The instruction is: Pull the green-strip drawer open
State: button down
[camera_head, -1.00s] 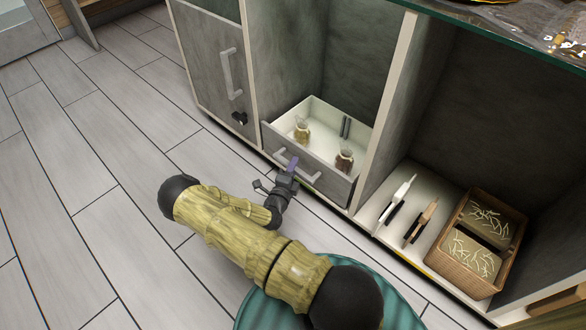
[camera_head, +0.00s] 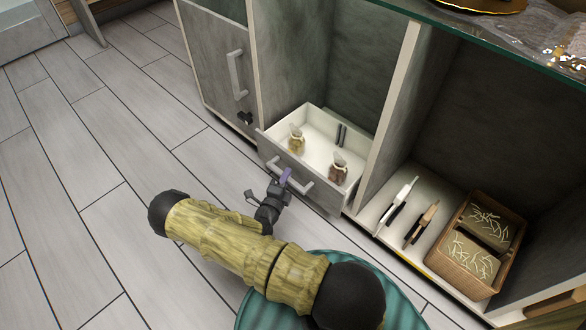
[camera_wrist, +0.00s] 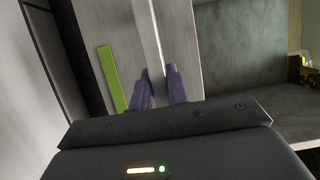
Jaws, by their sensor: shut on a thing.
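The drawer (camera_head: 325,195) stands partly open, low in the cabinet, with a grey front and a white inside. Its green strip (camera_wrist: 111,78) shows on the front in the wrist view; the head view does not show the strip. The light bar handle (camera_head: 302,187) is on the drawer front and also runs between my fingers in the wrist view (camera_wrist: 152,35). My gripper (camera_head: 286,176), with purple fingers, is shut on the handle. The fingers also show in the wrist view (camera_wrist: 160,82).
Two small jars, one yellowish (camera_head: 296,139) and one reddish brown (camera_head: 338,168), stand inside the drawer. A wicker basket (camera_head: 455,268) sits in the compartment at right. A closed grey door (camera_head: 218,65) is at left.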

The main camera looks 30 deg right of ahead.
jog(key=s+a+p, duration=0.2)
jog(key=s+a, duration=0.3)
jog(key=a, duration=0.8)
jog(key=shift+a+p, duration=0.25)
jog(key=shift+p, duration=0.1)
jog(key=shift+f, duration=0.1)
jog(key=c, duration=1.4)
grip_release()
jog(key=shift+o, duration=0.2)
jog(key=p+v, duration=0.5)
jog(key=v, duration=1.2)
jog(key=shift+s, duration=0.25)
